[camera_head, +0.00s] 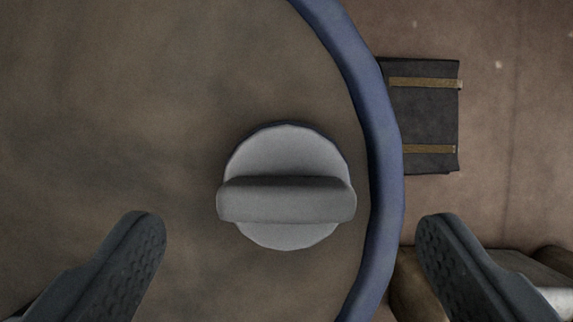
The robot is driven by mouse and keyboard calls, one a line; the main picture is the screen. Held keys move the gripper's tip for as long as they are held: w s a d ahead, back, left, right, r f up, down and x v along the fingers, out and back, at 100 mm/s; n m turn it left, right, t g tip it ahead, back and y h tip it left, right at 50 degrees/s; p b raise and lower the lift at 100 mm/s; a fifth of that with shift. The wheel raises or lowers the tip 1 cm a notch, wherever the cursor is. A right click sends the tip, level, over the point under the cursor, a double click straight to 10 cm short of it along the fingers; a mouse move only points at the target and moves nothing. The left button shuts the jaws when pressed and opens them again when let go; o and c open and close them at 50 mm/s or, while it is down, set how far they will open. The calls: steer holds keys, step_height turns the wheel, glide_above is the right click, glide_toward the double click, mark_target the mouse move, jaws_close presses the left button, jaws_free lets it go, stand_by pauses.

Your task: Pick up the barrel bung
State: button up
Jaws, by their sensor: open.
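The barrel bung (287,158) is a round, light grey disc with a raised bar handle running left to right across it. It sits near the middle of the view, on the brown top of a barrel, close to the blue rim. My gripper (290,235) is open and empty. One finger is at the lower left and the other at the lower right, with the bung between and ahead of them. Neither finger appears to touch it. Nothing hides the bung.
The barrel's raised blue rim (386,170) curves down the right side of the bung. Beyond it, a dark box with two tan straps (424,117) lies on the brownish floor (515,120). Rounded tan and pale objects show at the lower right, partly behind my right finger. The barrel top left of the bung is clear.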

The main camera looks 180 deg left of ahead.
mark_target(287, 209)
steer(key=x, duration=0.5)
steer(key=shift+s+a, duration=0.1)
steer(key=shift+s, duration=0.2)
steer(key=c, duration=0.9)
